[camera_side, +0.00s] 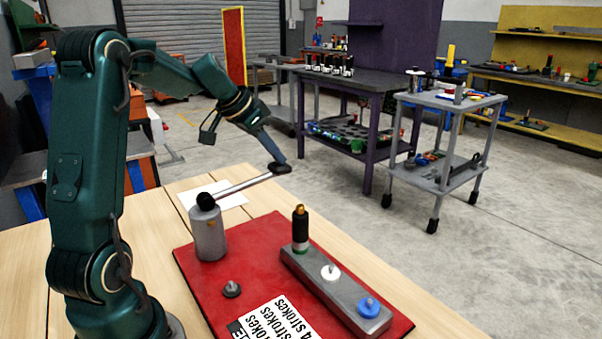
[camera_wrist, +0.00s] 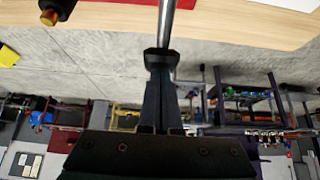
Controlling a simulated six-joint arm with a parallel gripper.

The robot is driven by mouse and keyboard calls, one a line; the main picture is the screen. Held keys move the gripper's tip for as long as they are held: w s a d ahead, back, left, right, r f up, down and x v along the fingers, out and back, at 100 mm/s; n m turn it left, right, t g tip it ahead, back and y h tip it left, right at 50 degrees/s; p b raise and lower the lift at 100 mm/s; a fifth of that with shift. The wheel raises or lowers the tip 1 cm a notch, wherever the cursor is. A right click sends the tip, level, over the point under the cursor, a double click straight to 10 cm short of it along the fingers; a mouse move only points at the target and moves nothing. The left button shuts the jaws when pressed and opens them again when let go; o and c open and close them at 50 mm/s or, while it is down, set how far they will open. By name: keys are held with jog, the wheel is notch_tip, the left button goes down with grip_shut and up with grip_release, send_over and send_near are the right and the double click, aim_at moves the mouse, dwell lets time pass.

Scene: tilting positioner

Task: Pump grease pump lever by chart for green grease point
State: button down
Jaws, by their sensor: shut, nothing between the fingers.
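The grease pump (camera_side: 209,236) is a grey cylinder on a red mat, with a black ball on top. Its steel lever (camera_side: 243,186) slopes up to the right; the rod also shows in the wrist view (camera_wrist: 167,22). My gripper (camera_side: 280,167) is shut at the lever's far end; in the wrist view its fingers (camera_wrist: 159,62) meet or overlap the rod's end, and contact is unclear. A black coupler with a brass tip (camera_side: 300,222) stands on the green grease point (camera_side: 300,249) of a grey block. The chart (camera_side: 274,321) reads "strokes" upside down, partly cut off.
The grey block (camera_side: 316,287) also bears a white point (camera_side: 330,272) and a blue point (camera_side: 368,306). A small dark fitting (camera_side: 231,289) sits on the red mat (camera_side: 195,273). A paper sheet (camera_side: 222,195) lies behind the pump. A grey cart (camera_side: 445,178) stands beyond the table.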

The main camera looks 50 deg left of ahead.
jog(key=shift+s+f, duration=0.1)
jog(key=shift+f, duration=2.05)
notch_tip(320, 180, up, 15)
jog(key=shift+f, duration=0.2)
send_over(272, 166)
jog(key=shift+w+a+f, duration=0.1)
jog(key=shift+w+f, duration=0.05)
jog(key=shift+f, duration=0.95)
jog(key=shift+w+f, duration=0.15)
jog(key=shift+f, duration=0.9)
jog(key=shift+w+a+f, duration=0.1)
jog(key=shift+w+f, duration=0.05)
jog(key=shift+f, duration=0.95)
